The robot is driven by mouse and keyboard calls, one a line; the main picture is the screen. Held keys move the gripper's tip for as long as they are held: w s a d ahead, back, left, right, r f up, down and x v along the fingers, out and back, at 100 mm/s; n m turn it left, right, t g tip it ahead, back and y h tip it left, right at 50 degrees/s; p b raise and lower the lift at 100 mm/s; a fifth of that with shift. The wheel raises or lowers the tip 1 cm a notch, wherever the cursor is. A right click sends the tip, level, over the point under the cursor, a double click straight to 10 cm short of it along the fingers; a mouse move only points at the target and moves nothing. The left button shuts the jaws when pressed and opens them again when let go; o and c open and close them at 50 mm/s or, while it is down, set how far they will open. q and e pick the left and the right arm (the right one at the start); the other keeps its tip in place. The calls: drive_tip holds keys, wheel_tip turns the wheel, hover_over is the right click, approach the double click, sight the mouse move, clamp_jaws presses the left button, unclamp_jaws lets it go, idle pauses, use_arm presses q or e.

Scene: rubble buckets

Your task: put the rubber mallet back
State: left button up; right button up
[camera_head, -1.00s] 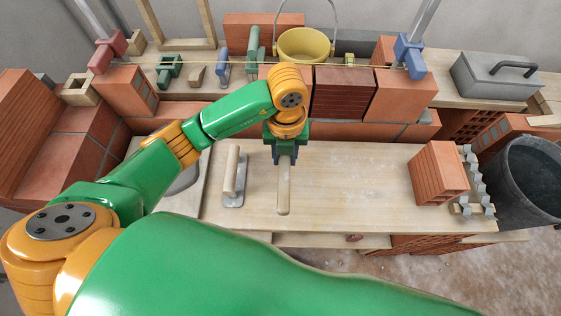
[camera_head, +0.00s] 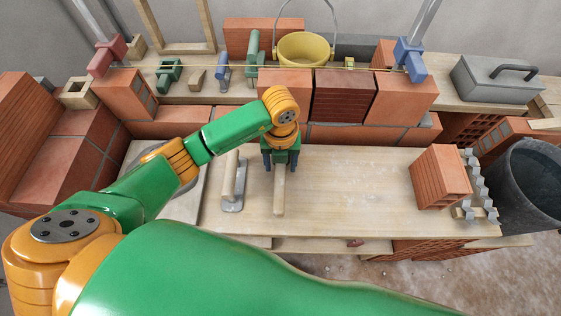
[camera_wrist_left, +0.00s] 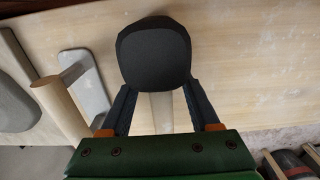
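The rubber mallet lies on the pale wooden board (camera_head: 350,185). Its wooden handle (camera_head: 279,195) points to the board's front edge. Its black head (camera_wrist_left: 154,58) shows large in the left wrist view and is hidden by my gripper in the head view. My left gripper (camera_head: 281,167) is open, pointing down, with one finger on each side of the mallet. In the left wrist view the pale handle (camera_wrist_left: 162,115) runs between the spread fingers with gaps on both sides. My right gripper is not in view.
A float with a wooden handle (camera_head: 229,175) lies close left of the mallet. A brick (camera_head: 440,175) and grey metal pieces (camera_head: 474,185) are at the right, beside a dark bucket (camera_head: 525,180). Bricks (camera_head: 345,95) line the back. The board's middle right is clear.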

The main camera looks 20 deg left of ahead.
use_arm(q)
drive_tip(key=shift+r, duration=0.2)
wheel_tip(320, 180, up, 12)
drive_tip(key=p, duration=0.2)
drive_tip(key=shift+p, duration=0.3)
